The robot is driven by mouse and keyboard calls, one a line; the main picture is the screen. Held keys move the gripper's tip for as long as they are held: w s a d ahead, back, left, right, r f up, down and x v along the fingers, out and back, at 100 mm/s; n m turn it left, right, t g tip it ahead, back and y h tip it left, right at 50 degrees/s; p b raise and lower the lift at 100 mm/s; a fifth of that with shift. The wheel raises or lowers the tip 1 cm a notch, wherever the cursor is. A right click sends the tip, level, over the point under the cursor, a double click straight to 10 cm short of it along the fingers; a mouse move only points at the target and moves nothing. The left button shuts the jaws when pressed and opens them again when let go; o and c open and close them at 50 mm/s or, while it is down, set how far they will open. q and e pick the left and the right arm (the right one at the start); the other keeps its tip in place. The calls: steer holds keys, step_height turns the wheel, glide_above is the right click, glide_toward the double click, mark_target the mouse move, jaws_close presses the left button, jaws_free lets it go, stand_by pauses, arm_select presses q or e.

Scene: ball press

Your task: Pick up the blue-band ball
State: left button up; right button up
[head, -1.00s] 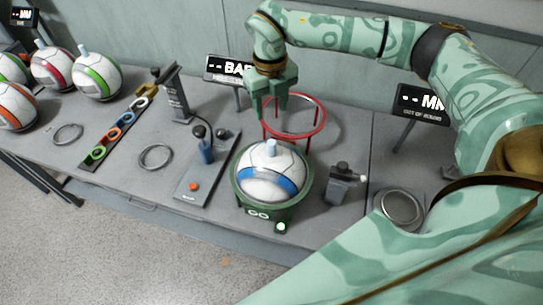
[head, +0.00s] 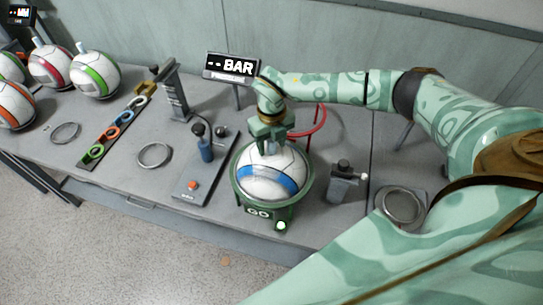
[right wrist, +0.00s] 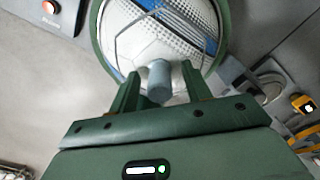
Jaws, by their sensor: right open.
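The blue-band ball (head: 268,178) is white with a blue stripe and sits in a round green holder (head: 238,197) marked GO. In the right wrist view the ball (right wrist: 190,22) shows with a grey peg (right wrist: 159,80) standing up from it. My right gripper (head: 271,145) is just above the ball's top. In the right wrist view the right gripper (right wrist: 160,88) is open, with one finger on each side of the peg and a small gap visible. In the head view the gripper hides the peg. My left gripper is not in view.
A red ring (head: 318,122) stands behind the ball. A control plate with a red button (head: 193,185) and a blue pump lies left of it, and a grey clamp (head: 343,180) to the right. Other striped balls, such as the green-striped one (head: 95,76), stand far left.

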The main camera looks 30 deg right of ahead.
steer(key=shift+r, duration=0.1)
jaws_close()
